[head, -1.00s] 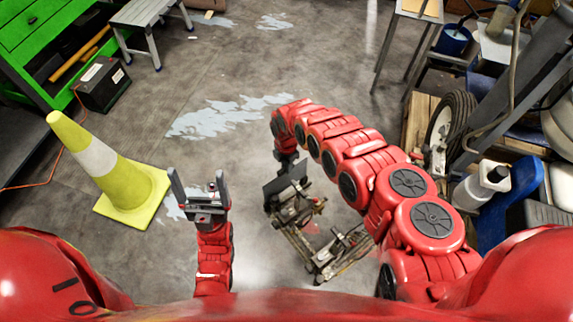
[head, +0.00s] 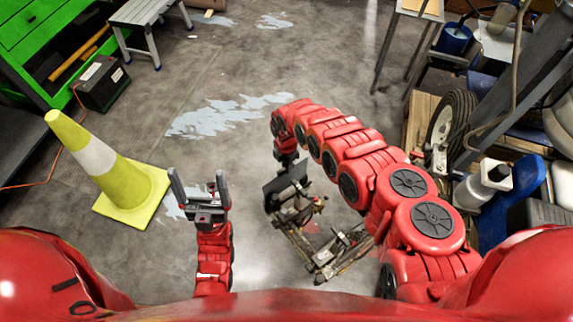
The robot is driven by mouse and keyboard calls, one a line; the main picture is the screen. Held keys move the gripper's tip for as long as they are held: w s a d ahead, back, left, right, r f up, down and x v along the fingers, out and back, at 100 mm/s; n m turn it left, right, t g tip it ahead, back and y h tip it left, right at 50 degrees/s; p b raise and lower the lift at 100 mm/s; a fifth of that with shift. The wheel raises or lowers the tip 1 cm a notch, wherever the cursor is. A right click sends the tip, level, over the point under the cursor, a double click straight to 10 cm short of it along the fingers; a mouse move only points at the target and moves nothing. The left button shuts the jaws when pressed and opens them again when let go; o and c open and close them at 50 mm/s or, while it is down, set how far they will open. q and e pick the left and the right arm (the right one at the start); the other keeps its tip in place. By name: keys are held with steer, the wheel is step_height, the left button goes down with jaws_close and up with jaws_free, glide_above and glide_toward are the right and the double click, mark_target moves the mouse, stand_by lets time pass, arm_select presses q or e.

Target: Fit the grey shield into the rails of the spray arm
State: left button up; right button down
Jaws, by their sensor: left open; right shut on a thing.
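The grey shield (head: 284,182) is a dark flat plate at the top of the spray arm, below the middle of the head view. The spray arm (head: 318,250) is a worn metal frame low over the floor. My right gripper (head: 289,160) reaches down from above, shut on the shield; its fingertips are largely hidden. I cannot tell whether the shield sits in the rails, which are too small to make out. My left gripper (head: 199,190) is open and empty, fingers pointing up the picture, to the left of the spray arm.
A yellow cone (head: 110,175) with a white band stands at left. A black battery (head: 103,84) sits by the green cabinet (head: 45,40). A striper wheel (head: 450,128) and bottles are at right.

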mark_target(286, 176)
step_height(286, 176, down, 6)
steer(key=b, duration=0.6)
steer(key=shift+f, duration=0.15)
stand_by(2.9)
steer(key=shift+f+b, duration=0.35)
steer(key=shift+b, duration=0.2)
steer(key=shift+f, duration=0.2)
steer(key=shift+c, duration=2)
jaws_free()
steer(key=shift+r, duration=0.1)
steer(key=shift+r+p, duration=2.55)
steer(key=shift+r, duration=1)
steer(key=shift+f, duration=0.1)
